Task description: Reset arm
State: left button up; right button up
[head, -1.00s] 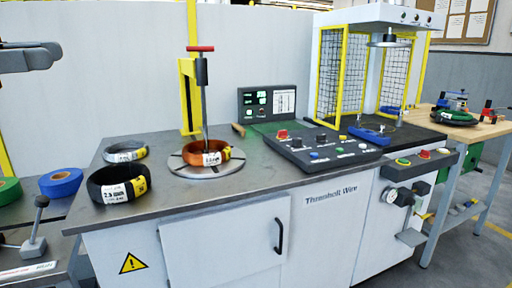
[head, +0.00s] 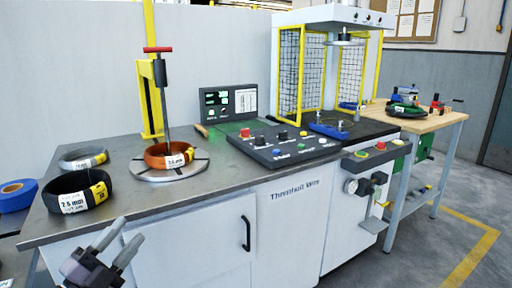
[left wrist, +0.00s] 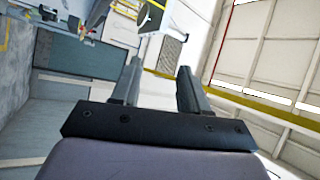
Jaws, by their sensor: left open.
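My left gripper (head: 112,240) is at the lower left of the head view, in front of the bench's cabinet face. It is open and holds nothing. In the left wrist view its two fingers (left wrist: 158,82) stand apart with empty space between them. My right gripper is in neither view.
An orange coil (head: 168,155) lies on a round plate (head: 140,176) under a red-handled post. A black coil (head: 76,192) and a grey coil (head: 84,158) lie at the bench's left. A control panel (head: 285,146) and a yellow-framed mesh cage (head: 303,85) stand to the right.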

pick_arm(q)
jog(key=s+d+f+n+g+y, duration=0.25)
jog(key=s+f+n, duration=0.25)
jog(key=s+f, duration=0.3)
jog(key=s+d+f+n+g+y, duration=0.2)
jog(key=s+f+n+g, duration=0.3)
jog(key=f, duration=0.6)
jog(key=s+d+f+n+g+y, duration=0.2)
jog(key=s+f+n+y, duration=0.1)
jog(key=s+f+n, duration=0.5)
notch_tip(320, 180, up, 9)
jog(key=a+m+p, duration=0.1)
jog(key=p, duration=1.3)
jog(key=shift+s+r, duration=0.2)
jog(key=shift+s, duration=0.25)
